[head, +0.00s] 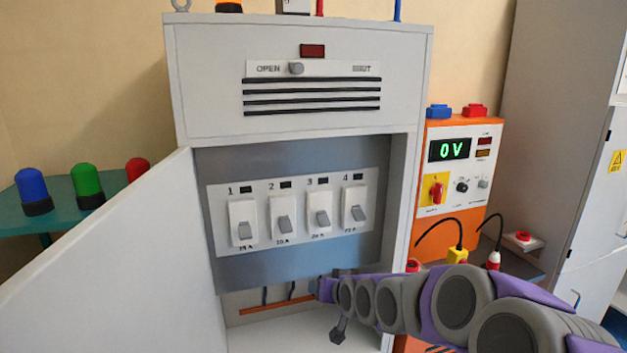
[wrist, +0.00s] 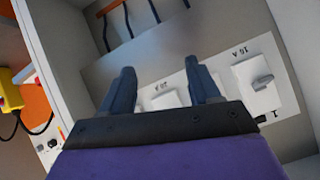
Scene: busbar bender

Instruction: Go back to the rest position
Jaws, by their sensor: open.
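My gripper (head: 341,303) is at the lower opening of the grey cabinet (head: 300,45), below the breaker panel in the head view. In the wrist view, my gripper (wrist: 160,70) has its two dark fingers apart, with nothing between them. The white breaker panel (head: 268,248) carries numbered breakers with grey levers, such as breaker 1 (head: 241,209) and breaker 4 (head: 355,192). In the wrist view the panel (wrist: 230,62) appears upside down behind the fingers, partly hidden by them. I cannot tell whether my gripper touches anything.
The cabinet door (head: 110,270) stands open at the left. An orange control box (head: 459,170) reading 0 V stands to the right, with cables below. Blue, green and red lamps (head: 87,186) stand on a green table at the left. My arm crosses the lower right.

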